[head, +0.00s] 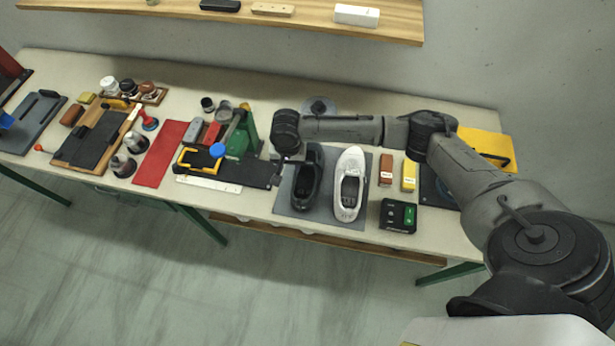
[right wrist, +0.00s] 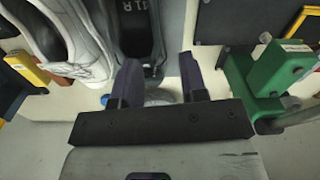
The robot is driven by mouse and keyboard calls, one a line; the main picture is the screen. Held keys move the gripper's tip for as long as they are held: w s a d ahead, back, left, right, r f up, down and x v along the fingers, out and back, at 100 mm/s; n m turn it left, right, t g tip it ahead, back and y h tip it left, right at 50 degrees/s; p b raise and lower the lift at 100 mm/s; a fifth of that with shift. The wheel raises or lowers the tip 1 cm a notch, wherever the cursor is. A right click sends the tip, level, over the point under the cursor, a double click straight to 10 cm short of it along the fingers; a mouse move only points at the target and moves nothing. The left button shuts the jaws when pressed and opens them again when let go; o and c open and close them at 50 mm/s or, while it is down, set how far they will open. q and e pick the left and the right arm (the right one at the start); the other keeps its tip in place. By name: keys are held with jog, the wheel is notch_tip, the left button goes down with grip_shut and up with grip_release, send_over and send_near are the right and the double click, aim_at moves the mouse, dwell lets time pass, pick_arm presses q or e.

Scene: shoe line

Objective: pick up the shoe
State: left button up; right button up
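A dark grey shoe (head: 306,186) and a white shoe (head: 349,183) lie side by side on a grey mat (head: 290,205). My right gripper (head: 284,164) hangs at the upper left of the dark shoe, partly hidden by its own wrist in the head view. In the right wrist view its two fingers (right wrist: 159,68) are apart with nothing clamped between them. The dark shoe (right wrist: 140,35) lies just beyond the fingertips, and the white shoe (right wrist: 66,38) is to its left. I cannot tell whether the fingers touch the dark shoe. My left gripper is not in view.
A green tool (head: 240,138) stands close left of the right gripper; it also shows in the right wrist view (right wrist: 270,75). Brown and yellow boxes (head: 409,176) and a black switch box (head: 398,215) lie right of the shoes. A red mat (head: 160,155) lies further left.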

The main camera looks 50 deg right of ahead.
aim_at(293, 177)
jog(key=shift+m, duration=0.4)
jog(key=f, duration=0.2)
jog(key=d+f, duration=0.1)
jog(key=f, duration=0.4)
jog(key=shift+w+d+f, duration=0.15)
jog(key=shift+w+f, duration=0.05)
jog(key=shift+w, duration=0.1)
jog(key=shift+f, duration=3.1)
grip_shut()
